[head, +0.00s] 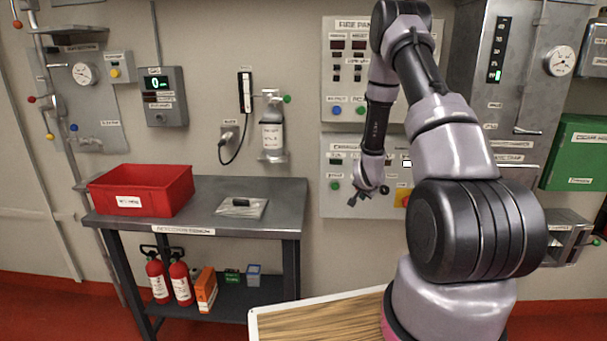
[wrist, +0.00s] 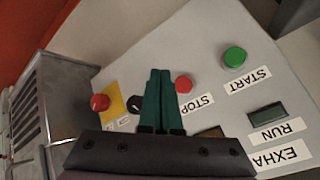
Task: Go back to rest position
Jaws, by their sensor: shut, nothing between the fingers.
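My gripper (head: 368,194) hangs in front of the lower grey wall panel (head: 350,205) in the head view, at the end of my raised, bent arm. In the wrist view the two green fingers of my gripper (wrist: 160,75) are together, with nothing between them. Beyond them the panel (wrist: 180,40) appears upside down, with a green START button (wrist: 235,57), a red STOP button (wrist: 184,84), a black knob (wrist: 134,102) and a red button on a yellow plate (wrist: 100,102). The fingertips look apart from the panel face, but the exact gap is hard to tell.
A grey table (head: 290,190) at the left bears a red bin (head: 140,190) and a flat packet (head: 241,208). Fire extinguishers (head: 157,282) stand on its lower shelf. A wood-topped surface (head: 320,320) lies at the base of my arm. A green box (head: 577,150) hangs at the right.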

